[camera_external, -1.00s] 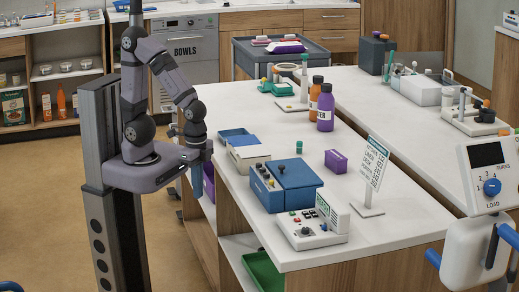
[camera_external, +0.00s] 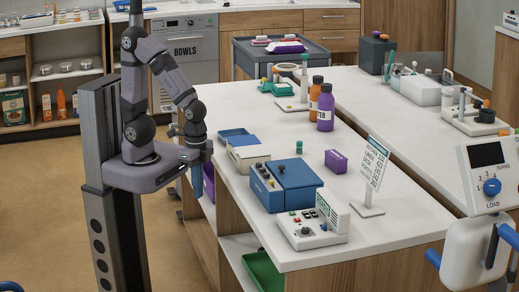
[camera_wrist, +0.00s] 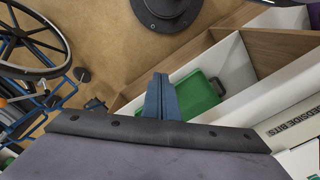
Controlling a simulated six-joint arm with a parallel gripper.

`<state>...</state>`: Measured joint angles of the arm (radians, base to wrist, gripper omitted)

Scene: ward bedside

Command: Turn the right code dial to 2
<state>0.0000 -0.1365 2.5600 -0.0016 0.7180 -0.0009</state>
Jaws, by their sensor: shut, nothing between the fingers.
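A blue box (camera_external: 298,180) stands on the near counter, with a grey panel (camera_external: 265,183) of small dark dials along its left side. These look like the code dials. Their numbers are too small to read, and I cannot tell which is the right one. My gripper (camera_wrist: 160,97) shows in the wrist view with its blue fingers together and nothing between them. It points down beside the counter, over the floor and the open shelves, apart from the blue box. The blue box's dials are not visible in the wrist view.
A control box (camera_external: 312,228) with buttons stands in front of the blue box. A sign stand (camera_external: 368,211), purple box (camera_external: 336,161) and bottles (camera_external: 325,108) are to the right and behind. A green tray (camera_wrist: 197,95) lies on a low shelf; a wheelchair wheel (camera_wrist: 30,38) is at left.

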